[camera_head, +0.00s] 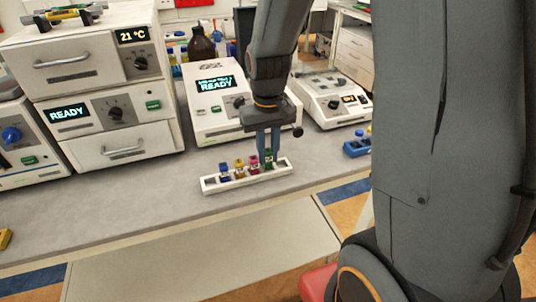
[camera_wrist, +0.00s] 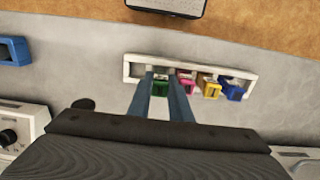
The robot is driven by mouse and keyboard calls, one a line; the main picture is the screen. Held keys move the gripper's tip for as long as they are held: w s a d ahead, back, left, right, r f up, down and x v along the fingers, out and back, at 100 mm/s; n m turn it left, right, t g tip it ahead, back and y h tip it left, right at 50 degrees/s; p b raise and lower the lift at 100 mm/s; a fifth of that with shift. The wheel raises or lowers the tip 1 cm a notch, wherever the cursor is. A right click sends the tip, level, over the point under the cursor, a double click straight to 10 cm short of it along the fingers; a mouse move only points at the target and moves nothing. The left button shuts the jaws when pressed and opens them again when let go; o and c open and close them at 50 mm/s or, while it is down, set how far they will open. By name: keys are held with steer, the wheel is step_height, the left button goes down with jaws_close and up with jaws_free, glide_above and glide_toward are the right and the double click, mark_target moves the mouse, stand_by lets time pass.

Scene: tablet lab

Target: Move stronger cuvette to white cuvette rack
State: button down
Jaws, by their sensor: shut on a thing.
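The white cuvette rack (camera_head: 212,186) lies on the bench, and its rim also shows in the wrist view (camera_wrist: 200,60). A blue cuvette (camera_head: 224,170), a yellow cuvette (camera_head: 239,169) and a pink cuvette (camera_head: 254,165) stand in it in a row. A green cuvette (camera_head: 269,155) is at the rack's right part in the head view. My gripper (camera_head: 268,150) points down over the rack and is shut on the green cuvette (camera_wrist: 161,87), one finger on each side. Whether its base is fully seated is hidden. No cuvette's strength can be read.
Behind the rack stands a white instrument (camera_head: 218,112) reading READY. Another white device (camera_head: 330,97) stands to its right. A small blue rack (camera_head: 357,147) is at the right, near the bench edge. Stacked ovens (camera_head: 90,100) stand at left.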

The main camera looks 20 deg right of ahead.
steer(key=shift+f, duration=0.55)
steer(key=shift+f, duration=0.15)
steer(key=c, duration=1.9)
jaws_free()
